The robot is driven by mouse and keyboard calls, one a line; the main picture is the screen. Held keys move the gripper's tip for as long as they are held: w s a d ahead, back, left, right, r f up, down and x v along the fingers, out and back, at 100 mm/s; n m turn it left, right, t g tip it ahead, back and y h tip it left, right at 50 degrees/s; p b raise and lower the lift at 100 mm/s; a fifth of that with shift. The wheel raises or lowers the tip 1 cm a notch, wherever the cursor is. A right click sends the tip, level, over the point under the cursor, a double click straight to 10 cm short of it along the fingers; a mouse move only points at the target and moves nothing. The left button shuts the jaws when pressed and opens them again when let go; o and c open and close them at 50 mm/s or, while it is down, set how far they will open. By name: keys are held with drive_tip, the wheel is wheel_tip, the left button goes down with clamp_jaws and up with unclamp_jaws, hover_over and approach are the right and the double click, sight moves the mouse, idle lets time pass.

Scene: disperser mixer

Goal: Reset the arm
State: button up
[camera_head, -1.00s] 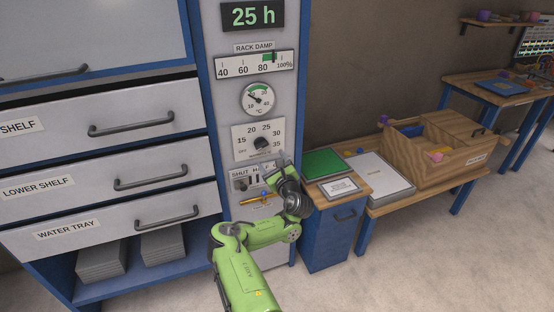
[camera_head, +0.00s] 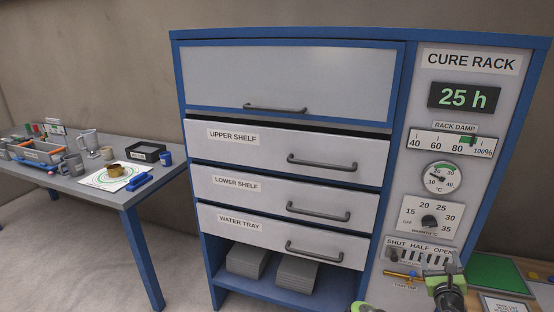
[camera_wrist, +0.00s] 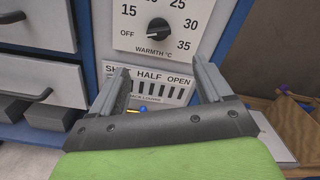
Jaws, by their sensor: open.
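My gripper (camera_wrist: 158,88) is open and empty in the wrist view. Its two fingers point at the lower front of the cure rack's control panel, framing the SHUT/HALF/OPEN louvre plate (camera_wrist: 150,84). In the head view part of my green arm and the dark wrist show at the bottom right, in front of the panel's lower end; the fingertips are hard to make out there. The cure rack (camera_head: 400,60) shows its warmth dial (camera_head: 429,221), which also appears in the wrist view (camera_wrist: 158,28) pointing toward OFF. A yellow tap handle (camera_head: 400,275) sits below the louvre plate.
The upper shelf (camera_head: 270,150), lower shelf (camera_head: 265,192) and water tray (camera_head: 270,233) fronts have bar handles. A grey table (camera_head: 165,190) with cups and a tray stands at left. A green mat (camera_head: 496,272) lies at lower right. Floor between table and rack is clear.

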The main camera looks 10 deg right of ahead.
drive_tip(key=s+d+r+m+g+h, duration=0.2)
drive_tip(key=s+r+m+g+h, duration=0.5)
drive_tip(key=m, duration=0.6)
drive_tip(key=s+d+r+m+g+h, duration=0.35)
drive_tip(key=s+r+m, duration=0.25)
drive_tip(key=r+m, duration=0.5)
drive_tip(key=a+f+m+y+p, duration=0.1)
drive_tip(key=a+f+m+y, duration=0.1)
drive_tip(key=a+m+y, duration=0.8)
drive_tip(key=a+f+m+y, duration=0.2)
drive_tip(key=a+m+y, duration=0.15)
drive_tip(key=a, duration=1.25)
drive_tip(key=s+a+r+n+y, duration=0.1)
drive_tip(key=s+a, duration=0.3)
drive_tip(key=a, duration=0.4)
drive_tip(key=s+a+r+n+y, duration=0.1)
drive_tip(key=s+a+y, duration=0.2)
drive_tip(key=a, duration=0.4)
drive_tip(key=s+a+r+n+y, duration=0.1)
drive_tip(key=s+a+y, duration=0.1)
drive_tip(key=s+a, duration=0.4)
drive_tip(key=a+t, duration=0.1)
drive_tip(key=a, duration=0.1)
drive_tip(key=shift+a+y+p, duration=0.3)
drive_tip(key=shift+p, duration=0.05)
